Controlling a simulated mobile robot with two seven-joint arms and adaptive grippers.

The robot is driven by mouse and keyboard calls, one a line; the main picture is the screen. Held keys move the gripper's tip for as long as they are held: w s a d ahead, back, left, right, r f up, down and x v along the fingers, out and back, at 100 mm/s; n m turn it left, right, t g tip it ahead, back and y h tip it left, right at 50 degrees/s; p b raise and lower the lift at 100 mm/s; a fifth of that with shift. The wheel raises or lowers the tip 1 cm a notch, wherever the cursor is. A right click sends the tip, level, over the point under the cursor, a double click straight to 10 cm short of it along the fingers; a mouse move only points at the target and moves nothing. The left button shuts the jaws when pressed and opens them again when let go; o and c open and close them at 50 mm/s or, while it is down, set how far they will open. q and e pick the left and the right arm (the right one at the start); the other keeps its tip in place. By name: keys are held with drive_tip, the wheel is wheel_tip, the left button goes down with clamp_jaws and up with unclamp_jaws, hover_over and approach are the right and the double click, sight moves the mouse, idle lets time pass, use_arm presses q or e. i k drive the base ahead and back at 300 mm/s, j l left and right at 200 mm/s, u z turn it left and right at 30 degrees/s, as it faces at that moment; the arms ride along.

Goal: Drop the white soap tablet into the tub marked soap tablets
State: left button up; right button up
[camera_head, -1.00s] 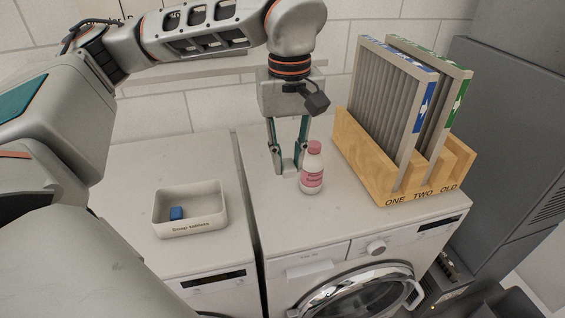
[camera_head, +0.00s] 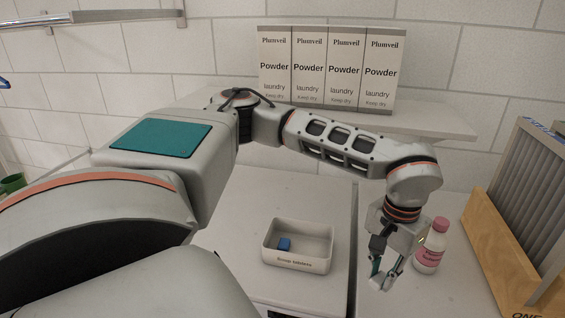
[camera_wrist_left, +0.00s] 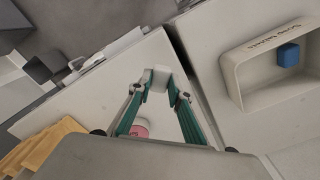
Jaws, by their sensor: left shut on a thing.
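The white soap tablet (camera_wrist_left: 160,77) is between the fingertips of my left gripper (camera_wrist_left: 162,88) in the left wrist view. My left gripper (camera_head: 381,275) is shut on it, in front and to the left of a pink-capped bottle in the head view. The white tub marked "Soap tablets" (camera_head: 297,264) stands left of the gripper, on the neighbouring white top. It holds a blue block (camera_head: 284,244). The tub (camera_wrist_left: 238,78) and blue block (camera_wrist_left: 288,55) also show at the right of the left wrist view. My right gripper is not in view.
The pink-capped bottle (camera_head: 431,248) stands close to the right of my left gripper. A wooden rack (camera_head: 498,250) with filters is further right. Several powder boxes (camera_head: 327,68) stand on the back shelf (camera_head: 430,127). A dark gap (camera_head: 353,235) separates the two tops.

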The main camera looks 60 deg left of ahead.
sight(317, 255)
drive_tip(key=j+u, duration=0.1)
drive_tip(key=u, duration=0.35)
drive_tip(key=k+j+u, duration=0.1)
drive_tip(key=u, duration=0.35)
drive_tip(key=j+u, duration=0.1)
drive_tip(key=u, duration=0.35)
